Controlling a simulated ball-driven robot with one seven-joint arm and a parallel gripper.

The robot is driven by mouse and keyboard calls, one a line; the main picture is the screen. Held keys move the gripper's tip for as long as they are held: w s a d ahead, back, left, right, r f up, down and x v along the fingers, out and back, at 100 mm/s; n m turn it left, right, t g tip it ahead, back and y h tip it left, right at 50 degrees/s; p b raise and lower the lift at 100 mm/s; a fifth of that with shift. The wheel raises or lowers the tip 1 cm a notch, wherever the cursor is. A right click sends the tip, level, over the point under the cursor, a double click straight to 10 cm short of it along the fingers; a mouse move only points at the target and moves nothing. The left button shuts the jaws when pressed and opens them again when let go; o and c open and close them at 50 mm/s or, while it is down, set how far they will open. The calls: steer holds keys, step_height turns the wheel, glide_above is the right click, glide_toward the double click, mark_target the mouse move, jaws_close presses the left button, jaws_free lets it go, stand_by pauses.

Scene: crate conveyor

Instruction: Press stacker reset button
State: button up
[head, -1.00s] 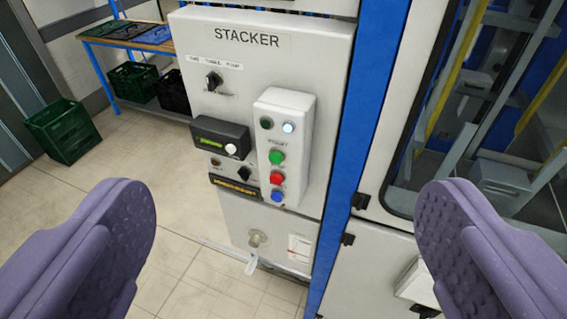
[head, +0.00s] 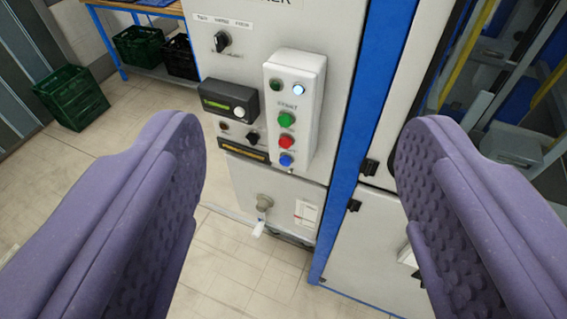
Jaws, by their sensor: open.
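The stacker panel (head: 345,60) is a pale grey cabinet face ahead of me, its title partly cut off at the top. A white button box (head: 297,66) stands out from it. The box carries a dark green and a lit white-blue lamp (head: 299,91) on top, then a green button (head: 287,119), a red button (head: 286,142) and a blue button (head: 286,160). The small labels are too blurred to tell which is reset. My gripper (head: 300,160) is open and empty, its two purple fingers on either side of the view, apart from the panel.
A small display unit (head: 229,100) and a black rotary switch (head: 222,41) sit left of the box. A blue post (head: 372,110) and a glazed door stand right. Green crates (head: 70,97) and a blue-legged table stand back left. The floor between is clear.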

jaws_close()
stand_by(1.4)
